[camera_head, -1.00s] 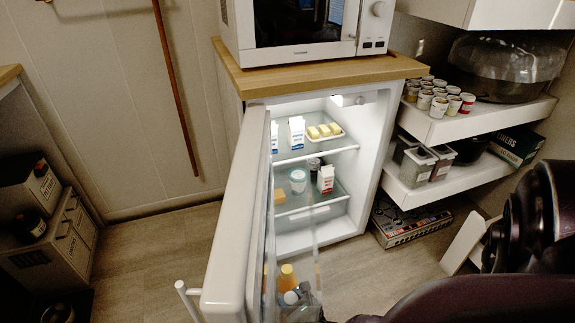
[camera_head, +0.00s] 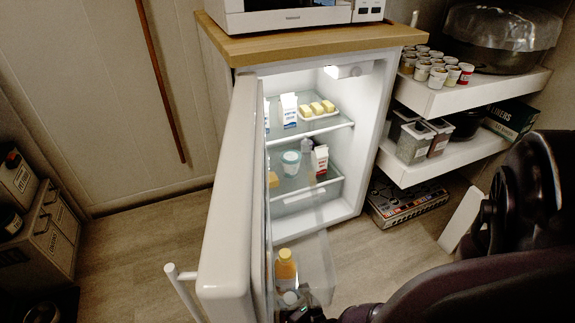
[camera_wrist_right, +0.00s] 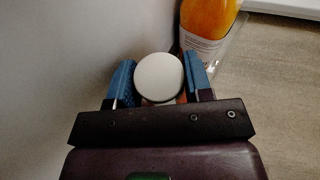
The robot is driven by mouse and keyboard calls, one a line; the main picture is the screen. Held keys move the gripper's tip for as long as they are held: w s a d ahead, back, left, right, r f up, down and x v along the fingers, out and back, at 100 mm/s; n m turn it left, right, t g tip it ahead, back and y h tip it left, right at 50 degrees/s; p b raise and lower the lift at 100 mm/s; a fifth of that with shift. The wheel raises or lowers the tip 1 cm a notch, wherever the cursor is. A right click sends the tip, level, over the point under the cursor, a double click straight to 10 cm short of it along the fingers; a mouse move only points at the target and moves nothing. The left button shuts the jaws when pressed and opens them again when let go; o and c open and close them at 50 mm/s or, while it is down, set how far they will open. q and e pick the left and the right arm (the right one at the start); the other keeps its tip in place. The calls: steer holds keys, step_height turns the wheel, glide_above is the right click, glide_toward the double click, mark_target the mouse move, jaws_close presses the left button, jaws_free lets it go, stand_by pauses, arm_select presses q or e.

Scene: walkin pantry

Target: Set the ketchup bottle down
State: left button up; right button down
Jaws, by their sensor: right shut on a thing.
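The ketchup bottle shows a round white cap (camera_wrist_right: 159,77) and a sliver of red below it in the right wrist view. My right gripper (camera_wrist_right: 160,84) is shut on it, with one blue finger pad on each side. In the head view the white cap (camera_head: 290,298) is low in the open fridge door's clear bin (camera_head: 322,268), with my right gripper (camera_head: 301,312) beside it at the bottom edge. Most of the bottle is hidden, and I cannot tell whether its base touches the bin floor. My left gripper is not in view.
An orange bottle (camera_head: 285,268) stands in the door bin, close to the ketchup; it also shows in the wrist view (camera_wrist_right: 210,22). The open fridge door (camera_head: 232,215) stands left of my gripper. Fridge shelves (camera_head: 318,127) hold cartons and butter. A flat box (camera_head: 408,205) lies on the floor.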

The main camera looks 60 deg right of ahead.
steer(key=shift+w+r, duration=0.1)
steer(key=c, duration=0.5)
jaws_free()
steer(key=shift+s, duration=0.3)
arm_select(q)
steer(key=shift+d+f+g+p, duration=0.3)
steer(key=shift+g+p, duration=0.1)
steer(key=shift+p, duration=0.65)
arm_select(e)
steer(key=shift+v, duration=3.55)
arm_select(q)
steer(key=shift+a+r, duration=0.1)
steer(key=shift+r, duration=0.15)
